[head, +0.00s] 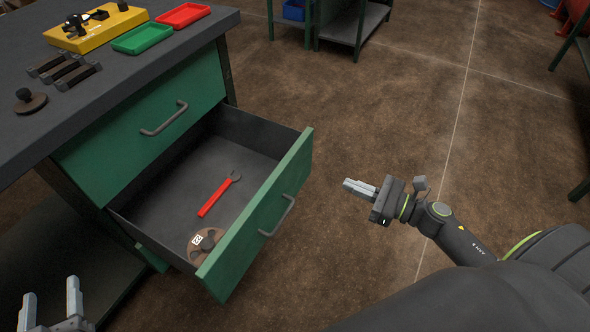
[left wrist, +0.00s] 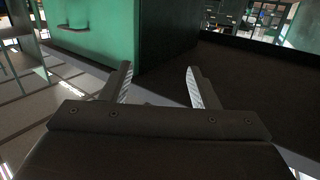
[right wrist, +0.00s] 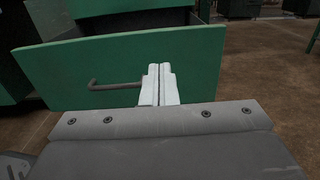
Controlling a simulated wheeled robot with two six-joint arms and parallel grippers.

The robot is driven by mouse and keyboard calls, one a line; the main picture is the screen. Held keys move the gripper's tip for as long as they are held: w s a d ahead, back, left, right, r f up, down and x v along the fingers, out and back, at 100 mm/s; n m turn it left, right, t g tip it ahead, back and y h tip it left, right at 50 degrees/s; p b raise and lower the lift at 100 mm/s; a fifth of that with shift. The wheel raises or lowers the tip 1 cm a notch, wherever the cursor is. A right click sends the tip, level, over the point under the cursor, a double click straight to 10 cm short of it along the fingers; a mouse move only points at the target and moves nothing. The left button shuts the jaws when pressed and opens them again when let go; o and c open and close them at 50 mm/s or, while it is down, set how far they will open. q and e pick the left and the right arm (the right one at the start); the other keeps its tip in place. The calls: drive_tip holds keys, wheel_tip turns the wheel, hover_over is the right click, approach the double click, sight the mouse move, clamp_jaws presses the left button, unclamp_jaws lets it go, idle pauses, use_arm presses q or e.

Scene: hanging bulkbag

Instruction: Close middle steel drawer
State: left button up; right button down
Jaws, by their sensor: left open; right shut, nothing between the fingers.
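The middle drawer (head: 262,219) of the green steel cabinet is pulled far out, with a grey bar handle (head: 278,216) on its front. My left gripper (head: 50,292) is open and empty at the lower left.
The closed upper drawer (head: 150,125) is above the open one. The dark worktop (head: 100,90) holds a yellow fixture (head: 95,27), a green tray (head: 142,38), a red tray (head: 183,15) and dark metal parts. Brown floor (head: 400,95) right of the drawer is clear.

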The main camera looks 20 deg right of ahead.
sight(291, 161)
drive_tip(key=p+x, duration=0.1)
drive_tip(key=x, duration=1.2)
use_arm(q)
drive_tip(key=shift+s+d+f+g+h, duration=0.1)
drive_tip(key=shift+s+f+g, duration=0.2)
drive_tip(key=shift+f+g, duration=0.4)
drive_tip(key=shift+s+d+f+g+h, duration=0.1)
drive_tip(key=shift+s+f+g, duration=0.3)
drive_tip(key=shift+f, duration=0.55)
drive_tip(key=shift+s+f+g+h, duration=0.1)
drive_tip(key=shift+s+f+g, duration=0.1)
drive_tip(key=shift+f+g, duration=0.5)
use_arm(e)
drive_tip(key=shift+w+a, duration=0.3)
use_arm(q)
drive_tip(key=shift+f, duration=0.1)
